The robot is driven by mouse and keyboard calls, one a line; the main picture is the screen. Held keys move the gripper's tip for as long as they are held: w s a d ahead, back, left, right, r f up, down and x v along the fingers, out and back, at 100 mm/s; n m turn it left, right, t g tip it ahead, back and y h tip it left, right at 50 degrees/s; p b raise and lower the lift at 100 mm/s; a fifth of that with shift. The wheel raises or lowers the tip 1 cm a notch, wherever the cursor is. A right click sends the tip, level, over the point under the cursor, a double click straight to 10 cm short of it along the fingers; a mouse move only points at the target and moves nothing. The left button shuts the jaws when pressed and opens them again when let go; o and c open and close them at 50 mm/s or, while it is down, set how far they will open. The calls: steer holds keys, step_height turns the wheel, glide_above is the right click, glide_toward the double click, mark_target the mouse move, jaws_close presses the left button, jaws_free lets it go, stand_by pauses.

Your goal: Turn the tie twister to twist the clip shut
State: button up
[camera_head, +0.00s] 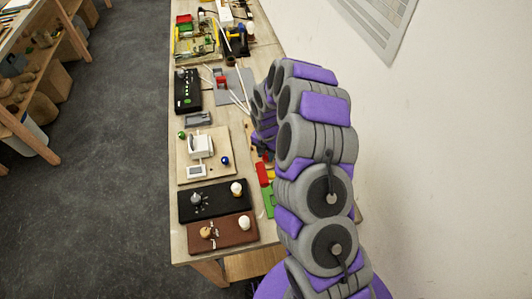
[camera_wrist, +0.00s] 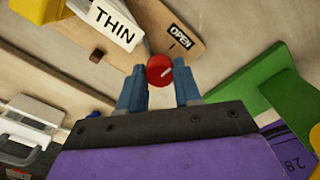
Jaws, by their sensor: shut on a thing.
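I cannot make out the clip. In the head view my arm hides most of the gripper and the knob.
A white "THIN" label (camera_wrist: 114,25) and a yellow part (camera_wrist: 38,8) are at upper left in the wrist view. A green part (camera_wrist: 262,90) is at right. In the head view, black (camera_head: 215,200) and brown (camera_head: 222,235) boards stand at the bench's near end.

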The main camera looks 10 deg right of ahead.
steer(key=m, duration=0.4)
steer(key=shift+m, duration=0.3)
steer(key=m, duration=0.4)
steer(key=shift+w+p, duration=0.1)
steer(key=shift+p, duration=0.25)
steer(key=m, duration=0.8)
steer(key=shift+m+p, duration=0.3)
steer(key=m, duration=0.3)
steer(key=shift+m, duration=0.4)
steer(key=m, duration=0.4)
steer(key=shift+w+r, duration=0.1)
steer(key=m, duration=0.4)
steer(key=shift+m, duration=1.9)
